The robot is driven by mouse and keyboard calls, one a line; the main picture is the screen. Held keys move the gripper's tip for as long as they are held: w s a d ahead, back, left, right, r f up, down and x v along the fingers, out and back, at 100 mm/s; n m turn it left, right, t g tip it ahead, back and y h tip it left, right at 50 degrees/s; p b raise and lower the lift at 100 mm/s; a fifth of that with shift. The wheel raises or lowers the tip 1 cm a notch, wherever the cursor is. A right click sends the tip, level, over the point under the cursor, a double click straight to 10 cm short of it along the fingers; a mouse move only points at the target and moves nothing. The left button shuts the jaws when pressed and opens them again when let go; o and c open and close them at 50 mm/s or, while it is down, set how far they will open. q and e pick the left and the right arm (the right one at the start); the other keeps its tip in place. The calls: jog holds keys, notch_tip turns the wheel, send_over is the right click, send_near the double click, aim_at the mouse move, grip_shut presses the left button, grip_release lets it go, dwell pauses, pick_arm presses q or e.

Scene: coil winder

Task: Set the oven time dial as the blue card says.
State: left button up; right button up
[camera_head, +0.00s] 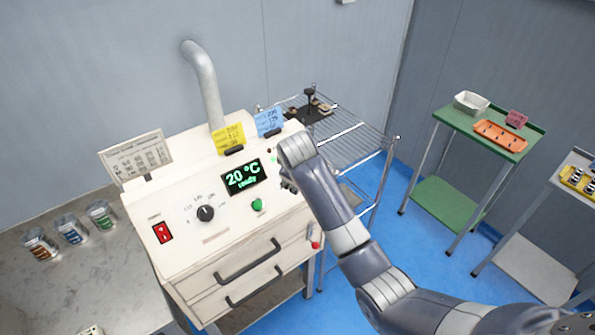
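The oven (190,185) is a cream cabinet with a sloped front panel and two drawers with dark handles. Its display (244,177) reads 20 °C in green, with a small word under it. A black dial (205,213) with a numbered scale sits left of the display. I cannot read which quantity it sets. The blue card (268,121) stands on the oven top in a dark holder; its writing is too small to read surely. My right gripper (289,185) is at the right part of the panel; its fingers are mostly hidden, and any dial there is covered. My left gripper is out of view.
A yellow card (229,138) stands beside the blue one. The panel has a red switch (162,232) and a green button (257,205). A wire rack (350,145) stands right of the oven, a green table (465,130) beyond. Jars (72,231) stand on the left counter.

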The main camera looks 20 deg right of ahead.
jog(key=v, duration=0.6)
jog(key=shift+f, duration=0.1)
